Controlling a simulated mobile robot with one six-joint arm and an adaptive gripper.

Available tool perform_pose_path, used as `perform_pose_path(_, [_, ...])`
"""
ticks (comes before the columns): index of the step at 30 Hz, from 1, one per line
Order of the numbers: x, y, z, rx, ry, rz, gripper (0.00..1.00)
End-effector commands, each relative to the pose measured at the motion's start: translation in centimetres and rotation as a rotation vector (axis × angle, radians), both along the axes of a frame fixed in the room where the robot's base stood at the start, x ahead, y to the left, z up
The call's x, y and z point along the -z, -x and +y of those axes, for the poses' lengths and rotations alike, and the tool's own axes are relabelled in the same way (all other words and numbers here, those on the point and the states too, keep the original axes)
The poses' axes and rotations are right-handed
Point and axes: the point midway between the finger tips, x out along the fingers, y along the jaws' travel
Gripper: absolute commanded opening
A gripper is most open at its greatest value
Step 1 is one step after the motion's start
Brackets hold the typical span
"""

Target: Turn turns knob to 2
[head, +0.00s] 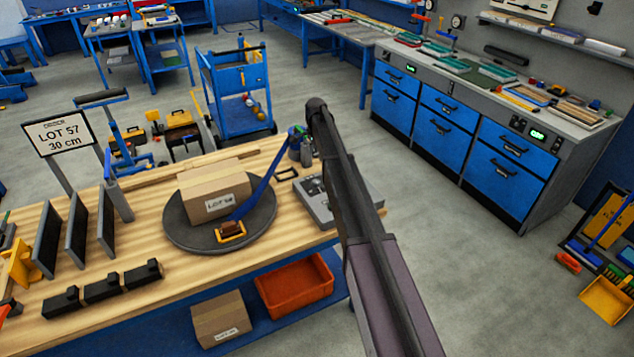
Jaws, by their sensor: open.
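A light grey control box (312,205) sits at the right end of the wooden workbench, beside a dark round turntable (180,234). Its top bears small dark controls, but I cannot make out a knob, its marks or its setting. My dark arm crosses in front of the box and hides part of it. The arm rises from the lower right of the picture to a rounded dark end above the bench. I cannot make out any gripper fingers.
A cardboard box (212,190) stands on the turntable. A blue strap (262,185) runs from a buckle (231,232) to a post at the bench's back edge. Black blocks (103,288) and upright plates (76,240) stand left. Open floor lies right of the bench.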

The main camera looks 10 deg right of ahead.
Motion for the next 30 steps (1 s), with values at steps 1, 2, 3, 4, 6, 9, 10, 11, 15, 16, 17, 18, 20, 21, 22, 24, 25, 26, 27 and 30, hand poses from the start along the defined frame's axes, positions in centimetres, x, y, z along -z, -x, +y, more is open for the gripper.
perform_pose_path(1, [0.5,0.0,0.0,0.000,0.000,0.000,0.81])
perform_pose_path(2, [0.7,0.0,0.0,-0.001,0.000,0.000,0.81])
perform_pose_path(3, [0.9,0.0,0.0,-0.001,0.000,0.000,0.81])
perform_pose_path(4, [1.1,0.0,0.0,-0.001,0.000,0.000,0.81])
perform_pose_path(6, [1.6,0.0,0.0,-0.001,0.000,0.000,0.81])
perform_pose_path(9, [2.4,0.0,0.1,-0.001,0.000,0.000,0.81])
perform_pose_path(10, [2.7,0.0,0.1,-0.001,0.000,0.000,0.81])
perform_pose_path(11, [2.9,0.0,0.1,-0.001,0.000,0.000,0.81])
perform_pose_path(15, [4.0,0.0,0.1,-0.001,0.000,0.000,0.81])
perform_pose_path(16, [4.2,0.0,0.1,-0.001,0.000,0.000,0.81])
perform_pose_path(17, [4.4,0.0,0.1,-0.001,0.000,0.000,0.81])
perform_pose_path(18, [4.8,0.0,0.1,-0.001,0.000,0.000,0.81])
perform_pose_path(20, [5.2,0.0,0.1,-0.002,0.000,0.000,0.81])
perform_pose_path(21, [5.5,0.0,0.1,-0.002,0.000,0.000,0.81])
perform_pose_path(22, [5.8,0.0,0.1,-0.002,0.000,0.000,0.81])
perform_pose_path(24, [6.3,0.0,0.1,-0.002,0.000,0.000,0.81])
perform_pose_path(25, [6.5,0.0,0.1,-0.002,0.000,0.000,0.81])
perform_pose_path(26, [6.8,0.0,0.1,-0.002,0.000,0.000,0.81])
perform_pose_path(27, [7.0,0.0,0.1,-0.002,0.000,0.000,0.81])
perform_pose_path(30, [7.8,0.0,0.2,-0.002,0.000,0.000,0.81])
